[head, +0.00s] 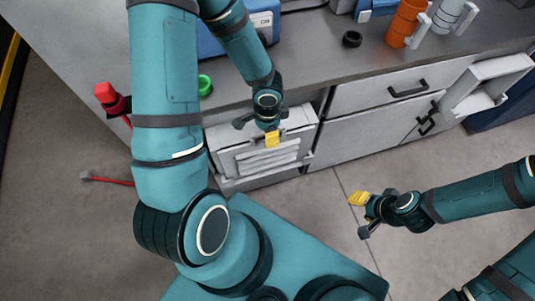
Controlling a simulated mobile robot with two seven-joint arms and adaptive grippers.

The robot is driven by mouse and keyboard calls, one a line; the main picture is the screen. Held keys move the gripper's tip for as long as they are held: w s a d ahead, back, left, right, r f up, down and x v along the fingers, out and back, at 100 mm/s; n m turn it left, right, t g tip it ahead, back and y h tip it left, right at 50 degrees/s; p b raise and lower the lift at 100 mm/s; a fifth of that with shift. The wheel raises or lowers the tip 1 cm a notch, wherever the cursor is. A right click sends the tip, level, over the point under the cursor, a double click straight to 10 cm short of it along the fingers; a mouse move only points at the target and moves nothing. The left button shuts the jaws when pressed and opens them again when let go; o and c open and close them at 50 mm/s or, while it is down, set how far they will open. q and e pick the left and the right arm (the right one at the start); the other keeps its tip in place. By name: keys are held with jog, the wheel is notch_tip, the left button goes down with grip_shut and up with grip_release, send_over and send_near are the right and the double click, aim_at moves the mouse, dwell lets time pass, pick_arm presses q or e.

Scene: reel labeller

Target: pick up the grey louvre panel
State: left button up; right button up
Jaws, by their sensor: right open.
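The grey louvre panel (265,158), pale with slanted slats, is upright at the front of the cabinet, below the worktop in the head view. My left gripper (271,137) is at its upper edge, with a yellow fingertip overlapping the panel in the picture. I cannot tell whether it touches the panel, or whether its fingers are open or shut. My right gripper (362,209) is open and empty over the floor, to the right of the panel and apart from it.
The worktop (305,62) holds a black ring (352,39), an orange container (404,23) and a blue device (262,20). A drawer handle (407,88) and a white open tray (487,85) stick out at right. A red-topped object (108,97) is at left. The middle floor is clear.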

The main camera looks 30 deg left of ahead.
pick_arm(q)
grip_shut()
dwell(0.6)
